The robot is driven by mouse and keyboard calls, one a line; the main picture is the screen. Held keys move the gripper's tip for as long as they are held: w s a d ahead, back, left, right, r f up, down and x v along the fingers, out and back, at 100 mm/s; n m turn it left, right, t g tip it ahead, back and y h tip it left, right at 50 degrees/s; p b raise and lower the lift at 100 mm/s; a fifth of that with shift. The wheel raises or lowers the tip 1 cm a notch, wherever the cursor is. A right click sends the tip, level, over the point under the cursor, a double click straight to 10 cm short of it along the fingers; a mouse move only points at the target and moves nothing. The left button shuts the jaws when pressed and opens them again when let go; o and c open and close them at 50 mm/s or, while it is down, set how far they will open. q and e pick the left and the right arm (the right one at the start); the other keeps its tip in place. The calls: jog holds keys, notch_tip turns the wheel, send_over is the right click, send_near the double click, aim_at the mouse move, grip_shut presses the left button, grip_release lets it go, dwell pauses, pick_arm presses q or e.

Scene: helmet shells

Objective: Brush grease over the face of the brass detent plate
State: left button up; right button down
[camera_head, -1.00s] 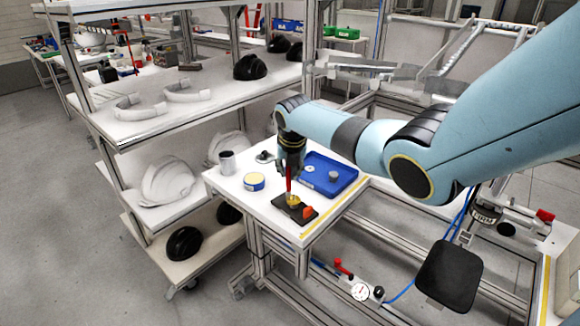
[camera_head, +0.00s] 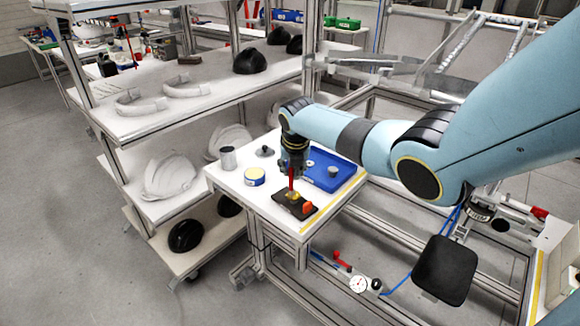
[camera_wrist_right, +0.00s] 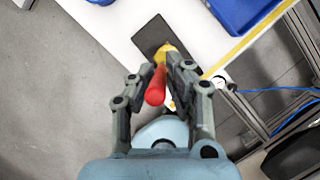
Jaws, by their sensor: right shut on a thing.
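My right gripper (camera_head: 293,168) is shut on the red-handled brush (camera_head: 291,181) and points down over the worktable. The red handle (camera_wrist_right: 156,88) shows between the fingers in the right wrist view. The brush's lower end is over the yellow brass detent plate (camera_head: 292,197), which sits on a dark base (camera_head: 283,203); bristle contact is too small to tell. In the right wrist view, yellow (camera_wrist_right: 167,52) shows just beyond the handle over the dark base (camera_wrist_right: 150,36). A round tin with a yellow top (camera_head: 255,176) stands left of the base. My left gripper is not in view.
An orange block (camera_head: 308,208) sits at the base's right end. A blue tray (camera_head: 345,182) lies behind, holding a small grey part (camera_head: 333,171). A shelf with helmet shells (camera_head: 168,178) is at left.

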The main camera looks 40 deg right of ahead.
jog(key=shift+s+d+p, duration=0.35)
jog(key=shift+s+d, duration=0.1)
jog(key=shift+s, duration=0.05)
jog(key=shift+d, duration=0.1)
jog(key=shift+w+d+b, duration=0.1)
jog(key=shift+d+b, duration=0.25)
jog(key=shift+d, duration=0.25)
jog(key=shift+w, duration=0.1)
jog(key=shift+w+d+b, duration=0.2)
jog(key=shift+w+b, duration=0.05)
jog(key=shift+b, duration=0.2)
jog(key=shift+w+b, duration=0.3)
